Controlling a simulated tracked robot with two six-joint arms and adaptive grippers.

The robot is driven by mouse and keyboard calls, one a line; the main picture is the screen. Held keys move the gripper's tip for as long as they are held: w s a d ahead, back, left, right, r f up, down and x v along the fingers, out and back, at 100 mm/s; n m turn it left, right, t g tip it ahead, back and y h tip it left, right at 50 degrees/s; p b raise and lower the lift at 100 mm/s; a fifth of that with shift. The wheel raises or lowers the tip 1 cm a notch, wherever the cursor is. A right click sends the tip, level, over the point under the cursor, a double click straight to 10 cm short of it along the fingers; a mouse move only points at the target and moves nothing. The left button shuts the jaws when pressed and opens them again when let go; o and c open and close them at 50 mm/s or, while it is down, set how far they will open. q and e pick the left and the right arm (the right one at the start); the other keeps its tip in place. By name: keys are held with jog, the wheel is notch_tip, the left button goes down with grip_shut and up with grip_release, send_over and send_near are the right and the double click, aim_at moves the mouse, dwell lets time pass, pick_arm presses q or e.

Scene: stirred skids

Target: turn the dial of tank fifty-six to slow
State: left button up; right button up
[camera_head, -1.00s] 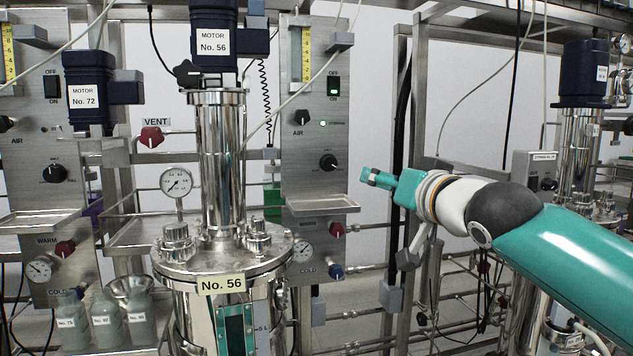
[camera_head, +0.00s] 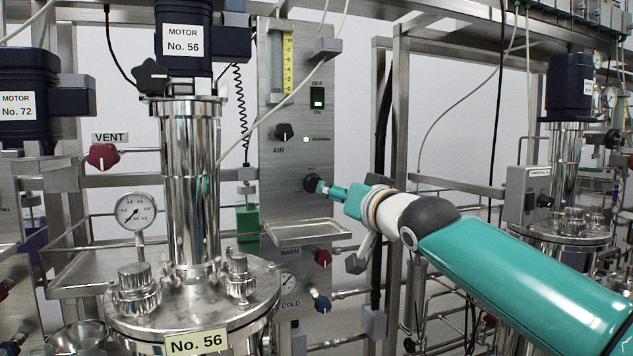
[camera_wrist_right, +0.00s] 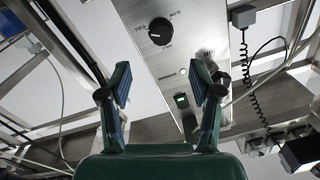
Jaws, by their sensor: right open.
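Tank fifty-six (camera_head: 195,310) stands at left centre, with a "No. 56" label and motor (camera_head: 183,42). On the steel panel (camera_head: 290,215) beside it, a black dial (camera_head: 312,183) sits below the AIR knob (camera_head: 284,132). My left gripper is out of view.
A lit green switch (camera_head: 317,98) is high on the panel. A small steel shelf (camera_head: 308,232) juts out below the dial, above a red knob (camera_head: 322,257) and a blue knob (camera_head: 322,304). Frame posts (camera_head: 381,130) stand right of the panel.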

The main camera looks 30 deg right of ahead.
aim_at(316, 184)
jog(key=w+p, duration=0.1)
jog(key=w, duration=0.2)
jog(key=w+d+p, duration=0.1)
jog(key=w, duration=0.2)
jog(key=w+p, duration=0.2)
jog(key=w, duration=0.1)
jog(key=shift+w+d+r, duration=0.15)
jog(key=shift+w+d, duration=0.15)
jog(key=shift+d, duration=0.05)
jog(key=shift+w+d+p, duration=0.1)
jog(key=shift+w+p, duration=0.2)
jog(key=shift+w, duration=0.2)
jog(key=c, duration=1.1)
jog(key=shift+c, duration=0.2)
